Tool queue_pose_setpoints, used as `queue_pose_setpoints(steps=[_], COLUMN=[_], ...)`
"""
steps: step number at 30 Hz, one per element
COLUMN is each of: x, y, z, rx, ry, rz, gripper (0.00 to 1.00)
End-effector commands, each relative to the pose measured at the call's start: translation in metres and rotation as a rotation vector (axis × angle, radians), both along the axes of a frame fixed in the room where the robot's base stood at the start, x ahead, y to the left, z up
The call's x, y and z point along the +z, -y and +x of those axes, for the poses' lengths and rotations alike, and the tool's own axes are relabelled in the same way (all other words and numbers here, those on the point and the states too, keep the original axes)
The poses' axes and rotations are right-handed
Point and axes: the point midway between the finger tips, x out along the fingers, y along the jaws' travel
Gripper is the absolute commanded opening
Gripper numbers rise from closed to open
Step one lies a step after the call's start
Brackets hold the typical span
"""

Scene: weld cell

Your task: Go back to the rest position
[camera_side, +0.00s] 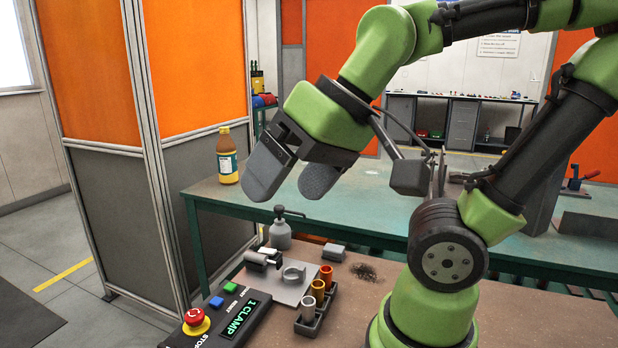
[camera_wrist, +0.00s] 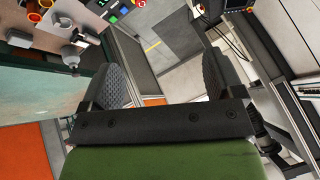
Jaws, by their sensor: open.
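My gripper (camera_side: 292,178) is in the air above the brown work table, its two dark grey fingers pointing down and to the left. The fingers stand apart with nothing between them. In the wrist view my gripper (camera_wrist: 160,82) also shows both textured fingers spread wide, with floor visible in the gap. No part is held. Below it in the side view are a grey plate (camera_side: 287,290) with a ring (camera_side: 293,275) and a clamp (camera_side: 262,258), clear of the fingers.
A control box (camera_side: 235,320) with a red stop button (camera_side: 195,318) is at the front. A rack (camera_side: 312,318) holds several coloured cups. A yellow bottle (camera_side: 226,155) stands on the green bench (camera_side: 360,205). Orange-grey panels (camera_side: 100,85) rise at left.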

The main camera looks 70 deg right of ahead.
Motion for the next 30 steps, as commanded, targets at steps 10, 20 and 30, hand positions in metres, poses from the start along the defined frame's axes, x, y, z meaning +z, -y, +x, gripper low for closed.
queue_pose_setpoints(steps=[10, 20, 30], x=[-0.001, 0.0, 0.0], y=[0.006, 0.006, 0.006], z=[-0.018, -0.018, -0.017], rx=[-0.042, -0.041, -0.041], ry=[0.06, 0.06, 0.06], rz=[0.012, 0.011, 0.011], gripper=[0.87, 0.87, 0.87])
